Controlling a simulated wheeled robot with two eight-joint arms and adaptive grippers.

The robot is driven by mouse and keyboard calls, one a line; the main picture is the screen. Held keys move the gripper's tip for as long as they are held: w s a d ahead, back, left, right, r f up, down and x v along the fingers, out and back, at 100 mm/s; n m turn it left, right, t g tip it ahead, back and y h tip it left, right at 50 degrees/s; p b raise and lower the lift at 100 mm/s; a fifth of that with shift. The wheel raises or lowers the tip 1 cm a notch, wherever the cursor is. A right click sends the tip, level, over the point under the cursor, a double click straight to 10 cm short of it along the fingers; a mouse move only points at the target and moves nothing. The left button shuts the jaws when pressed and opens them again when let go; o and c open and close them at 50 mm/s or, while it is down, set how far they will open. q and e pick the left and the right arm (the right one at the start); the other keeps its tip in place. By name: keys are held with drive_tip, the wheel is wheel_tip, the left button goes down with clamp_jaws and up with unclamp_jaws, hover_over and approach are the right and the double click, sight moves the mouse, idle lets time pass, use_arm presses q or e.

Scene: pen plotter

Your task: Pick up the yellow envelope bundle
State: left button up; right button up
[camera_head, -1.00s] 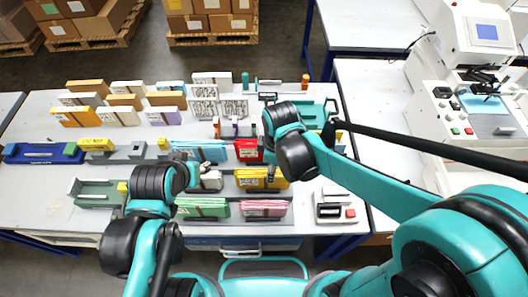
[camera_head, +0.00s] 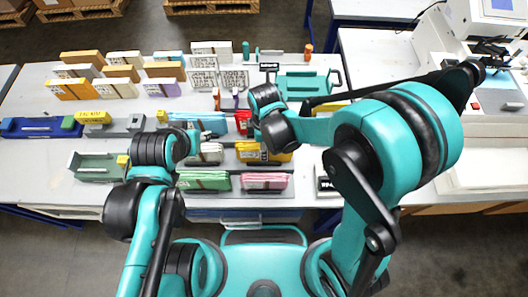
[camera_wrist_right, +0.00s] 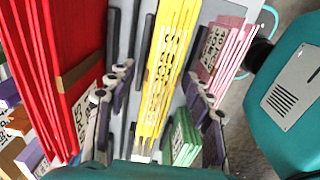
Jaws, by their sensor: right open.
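The yellow envelope bundle (camera_head: 276,156) stands on edge in a grey rack, between the red bundle (camera_head: 243,120) and the pink bundle (camera_head: 264,181). My right gripper (camera_wrist_right: 157,88) is open. In the right wrist view its fingers lie to either side of the yellow envelope bundle (camera_wrist_right: 170,60), with a gap visible on each side. In the head view the right gripper (camera_head: 258,140) is over the left part of the bundle and partly hidden by its arm. My left gripper (camera_head: 190,148) is near the blue and white bundles; its jaws are too small to make out.
A green bundle (camera_head: 203,180) stands left of the pink one, and a white bundle (camera_head: 208,153) left of the yellow one. A teal tray (camera_head: 306,83) lies behind my right wrist. Upright packets (camera_head: 104,73) fill the back left. A white machine (camera_head: 505,60) stands at the right.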

drive_tip(key=shift+c, duration=0.3)
clamp_jaws()
